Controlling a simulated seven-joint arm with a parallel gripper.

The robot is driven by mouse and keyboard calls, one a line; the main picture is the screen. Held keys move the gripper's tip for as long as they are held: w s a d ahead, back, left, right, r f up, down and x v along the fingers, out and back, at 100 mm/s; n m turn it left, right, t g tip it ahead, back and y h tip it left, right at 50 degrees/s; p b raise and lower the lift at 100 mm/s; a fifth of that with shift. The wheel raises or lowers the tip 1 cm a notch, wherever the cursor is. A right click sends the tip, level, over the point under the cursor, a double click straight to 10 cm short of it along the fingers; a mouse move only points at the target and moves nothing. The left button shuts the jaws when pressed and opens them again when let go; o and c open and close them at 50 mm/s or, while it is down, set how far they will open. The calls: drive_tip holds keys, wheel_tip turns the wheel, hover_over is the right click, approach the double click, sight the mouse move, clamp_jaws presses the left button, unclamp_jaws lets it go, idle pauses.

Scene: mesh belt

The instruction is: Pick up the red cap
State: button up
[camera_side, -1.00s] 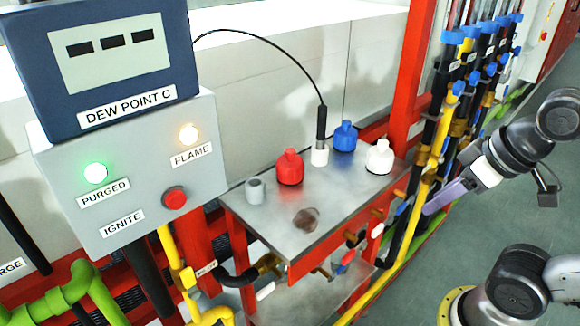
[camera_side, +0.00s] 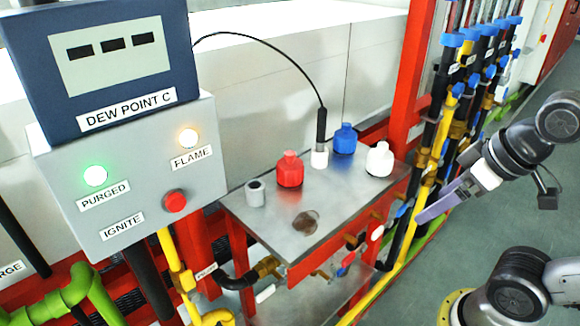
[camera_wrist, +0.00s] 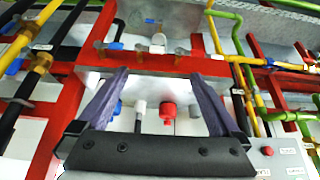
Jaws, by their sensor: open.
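The red cap (camera_side: 290,170) is a bottle-shaped piece standing upright on the metal bench top (camera_side: 338,205), between a grey cup and a white-tipped probe. It also shows in the wrist view (camera_wrist: 167,112), between my two fingers in the picture. My gripper (camera_side: 432,209) is open and empty, to the right of the bench in the side view and well apart from the cap. In the wrist view both purple-grey fingers of my gripper (camera_wrist: 160,78) are spread wide.
A grey cup (camera_side: 255,192), a white-tipped probe (camera_side: 320,156) on a black cable, a blue bottle (camera_side: 345,139) and a white bottle (camera_side: 379,159) stand around the cap. Yellow pipes (camera_side: 437,160) rise near my gripper.

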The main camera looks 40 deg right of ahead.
drive_tip(key=w+a+m+g+y, duration=0.1)
drive_tip(key=a+m+g+y, duration=0.3)
drive_tip(key=a+m+y, duration=0.65)
drive_tip(key=w+a+r+m+t+y, duration=0.2)
drive_tip(key=w+m+t+y, duration=0.35)
drive_tip(key=w, duration=0.55)
drive_tip(key=m+t+h, duration=0.7)
drive_tip(key=m+t, duration=0.2)
drive_tip(key=m, duration=0.5)
approach(292, 163)
drive_tip(key=s+d, duration=0.1)
drive_tip(key=s+d+f, duration=0.1)
drive_tip(key=shift+s+d+f+g, duration=0.2)
drive_tip(key=shift+s+d+g, duration=0.05)
drive_tip(key=shift+w+d, duration=0.1)
drive_tip(key=x, duration=1.3)
drive_tip(key=shift+w+r, duration=0.1)
drive_tip(key=shift+w, duration=0.2)
